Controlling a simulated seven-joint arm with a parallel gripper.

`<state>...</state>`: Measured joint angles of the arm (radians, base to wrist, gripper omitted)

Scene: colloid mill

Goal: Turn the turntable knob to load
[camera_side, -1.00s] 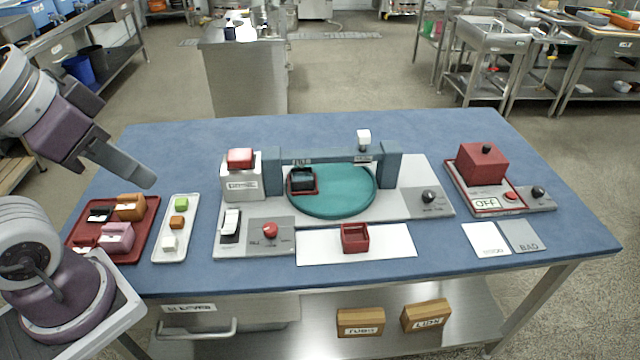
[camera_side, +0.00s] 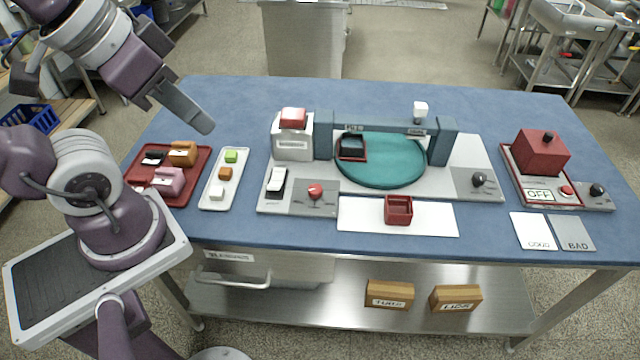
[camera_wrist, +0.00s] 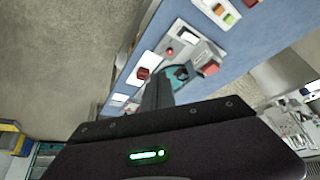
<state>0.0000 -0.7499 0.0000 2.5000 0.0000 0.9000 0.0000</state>
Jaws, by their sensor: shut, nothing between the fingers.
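The turntable (camera_side: 385,165) is a teal disc under a blue-grey bridge, with a dark red-rimmed block (camera_side: 351,147) on its left part. A black knob (camera_side: 478,180) stands on a grey panel right of it. A red knob (camera_side: 315,191) stands on another grey panel at front left. The knob labels are too small to read, so I cannot tell which is the turntable knob. My gripper (camera_side: 207,127) is shut and empty in the air above the left side of the table, apart from both knobs. The wrist view shows its fingers (camera_wrist: 158,92) partly covering the turntable (camera_wrist: 178,74).
At left are a red tray (camera_side: 142,188) with several blocks and a white tray (camera_side: 209,203). A red cup (camera_side: 398,209) sits on a white strip in front. A red box (camera_side: 541,152) with an OFF sign and another black knob (camera_side: 597,190) stand at right.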

